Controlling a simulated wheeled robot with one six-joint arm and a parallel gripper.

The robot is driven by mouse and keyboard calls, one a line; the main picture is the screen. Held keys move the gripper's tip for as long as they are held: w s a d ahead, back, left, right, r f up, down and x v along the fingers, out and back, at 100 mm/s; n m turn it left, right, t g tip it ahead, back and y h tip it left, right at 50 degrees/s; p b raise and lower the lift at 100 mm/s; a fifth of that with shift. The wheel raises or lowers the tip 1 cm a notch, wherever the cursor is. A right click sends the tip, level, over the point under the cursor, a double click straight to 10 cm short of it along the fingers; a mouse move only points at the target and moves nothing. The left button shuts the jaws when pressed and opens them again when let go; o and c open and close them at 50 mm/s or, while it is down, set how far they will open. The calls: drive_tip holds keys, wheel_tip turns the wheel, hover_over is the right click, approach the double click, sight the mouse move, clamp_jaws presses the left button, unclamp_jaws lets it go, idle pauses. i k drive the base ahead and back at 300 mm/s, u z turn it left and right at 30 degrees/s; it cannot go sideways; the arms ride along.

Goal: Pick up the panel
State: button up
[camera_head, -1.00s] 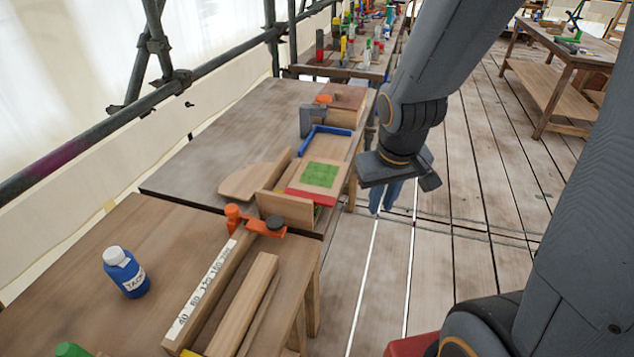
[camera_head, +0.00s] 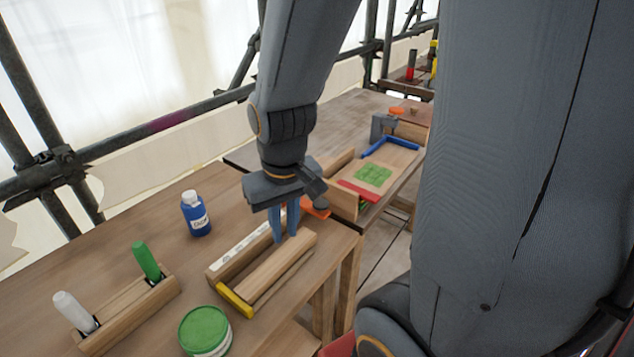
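A light wooden board with a green square patch (camera_head: 373,175) lies in a jig with a blue fence (camera_head: 392,143) and a red front strip (camera_head: 358,190) on the far bench; it looks most like the panel. A long wooden piece (camera_head: 275,266) lies in a nearer jig with a marked white scale (camera_head: 238,243) and a yellow end stop (camera_head: 234,299). My gripper (camera_head: 284,238) points down over this nearer jig, left of the green-patched board. Its two blue fingers are apart with nothing seen between them. Their exact height over the wood cannot be told.
A blue bottle (camera_head: 196,214), a green tin (camera_head: 205,331) and a wooden rack (camera_head: 131,312) with a green and a white marker stand on the near bench. An orange clamp (camera_head: 316,208) sits by the far jig. Scaffold poles (camera_head: 150,128) run behind. My arm hides the right side.

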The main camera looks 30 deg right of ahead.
sight(371, 177)
drive_tip(key=u, duration=0.25)
drive_tip(key=k, duration=1.15)
drive_tip(key=z, duration=1.8)
drive_tip(key=i, duration=0.5)
drive_tip(key=u, duration=0.05)
